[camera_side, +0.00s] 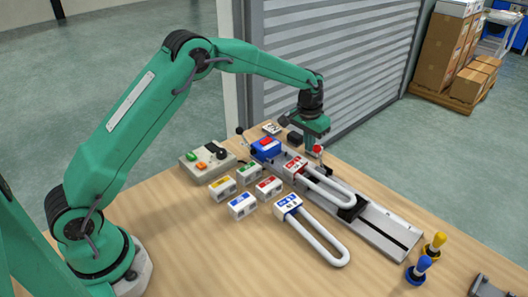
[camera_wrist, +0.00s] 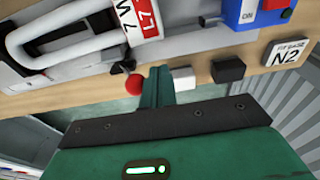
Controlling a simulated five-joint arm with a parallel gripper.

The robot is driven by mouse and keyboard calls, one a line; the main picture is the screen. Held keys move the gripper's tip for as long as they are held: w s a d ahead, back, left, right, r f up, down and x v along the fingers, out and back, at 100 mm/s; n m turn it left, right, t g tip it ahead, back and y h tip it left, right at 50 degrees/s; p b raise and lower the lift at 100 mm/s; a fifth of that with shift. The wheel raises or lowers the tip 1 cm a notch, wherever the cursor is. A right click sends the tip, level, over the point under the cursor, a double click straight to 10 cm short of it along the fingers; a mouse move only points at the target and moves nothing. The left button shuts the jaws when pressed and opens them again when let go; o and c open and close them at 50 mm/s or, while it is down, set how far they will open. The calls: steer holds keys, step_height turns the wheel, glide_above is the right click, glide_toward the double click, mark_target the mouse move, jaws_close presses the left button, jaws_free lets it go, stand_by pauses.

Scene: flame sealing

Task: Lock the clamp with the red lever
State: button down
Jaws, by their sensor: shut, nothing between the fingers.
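The red ball knob of the clamp lever (camera_wrist: 134,84) shows just left of my gripper's fingers (camera_wrist: 156,88) in the wrist view. The fingers are shut and empty; I cannot tell whether they touch the knob. In the side view the red knob (camera_side: 317,149) shows at the fingertips of my gripper (camera_side: 312,153), above the rail fixture. The lever's rod and the clamp body are mostly hidden there. A white U-shaped tube with a red-and-white label (camera_side: 327,186) lies on the fixture beside the lever; the tube (camera_wrist: 75,45) also shows in the wrist view.
A long grey rail (camera_side: 385,235) runs to the right. A second U-tube with a blue label (camera_side: 318,235) lies on the table in front. Several coloured-label blocks (camera_side: 268,187), a control box (camera_side: 207,160) and a blue unit (camera_side: 265,149) stand left. Yellow and blue handles (camera_side: 433,247) stand right.

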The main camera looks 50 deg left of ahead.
mark_target(318, 147)
steer(key=shift+d+r, duration=0.2)
steer(key=shift+d, duration=1)
steer(key=shift+s+d+r, duration=0.1)
steer(key=shift+s+d, duration=0.05)
steer(key=shift+d, duration=0.4)
stand_by(0.3)
steer(key=shift+d+r, duration=0.25)
steer(key=shift+d, duration=0.15)
steer(key=shift+r, duration=0.1)
steer(key=shift+d, duration=0.6)
steer(key=shift+a, duration=0.2)
stand_by(0.3)
steer(key=shift+a, duration=0.35)
steer(key=shift+a, duration=0.1)
